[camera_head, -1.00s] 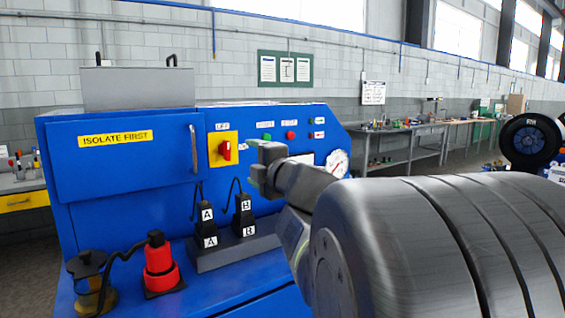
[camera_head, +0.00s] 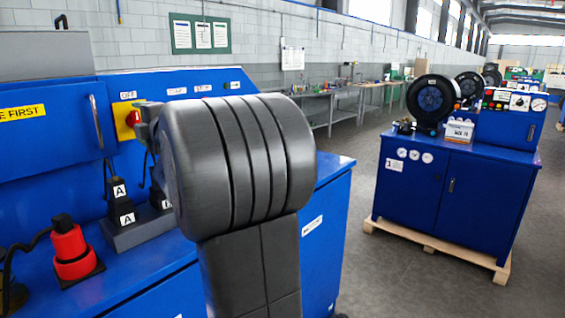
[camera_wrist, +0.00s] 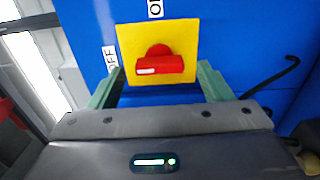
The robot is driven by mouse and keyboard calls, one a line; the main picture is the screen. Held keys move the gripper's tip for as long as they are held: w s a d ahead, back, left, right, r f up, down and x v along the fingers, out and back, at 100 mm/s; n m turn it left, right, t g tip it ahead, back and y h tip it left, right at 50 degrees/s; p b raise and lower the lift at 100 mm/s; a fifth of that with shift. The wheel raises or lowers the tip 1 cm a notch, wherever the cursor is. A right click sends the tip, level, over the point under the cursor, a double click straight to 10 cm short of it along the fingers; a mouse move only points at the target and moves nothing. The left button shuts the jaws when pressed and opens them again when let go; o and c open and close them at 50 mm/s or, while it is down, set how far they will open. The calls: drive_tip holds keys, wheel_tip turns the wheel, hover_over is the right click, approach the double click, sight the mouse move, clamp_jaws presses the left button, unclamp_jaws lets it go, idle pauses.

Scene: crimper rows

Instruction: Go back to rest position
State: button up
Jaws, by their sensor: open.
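A red rotary switch handle (camera_wrist: 159,66) sits on a yellow plate (camera_wrist: 184,35) on the blue panel. Its white mark lies at the end toward the OFF label (camera_wrist: 110,59). The switch also shows in the head view (camera_head: 133,118), partly covered by my arm. My gripper (camera_wrist: 160,74) is open, its two greenish fingers on either side of the yellow plate's lower part and the handle between them. Nothing is gripped. I cannot tell whether the fingers touch the plate. In the head view my arm hides most of the gripper.
A red plug (camera_head: 70,249) and black connectors marked A (camera_head: 121,207) stand on the blue bench's ledge below the panel. A second blue machine (camera_head: 455,190) stands on a pallet at right. Open grey floor (camera_head: 355,245) lies between them.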

drive_tip(key=shift+w+a, duration=0.45)
drive_tip(key=shift+a, duration=0.1)
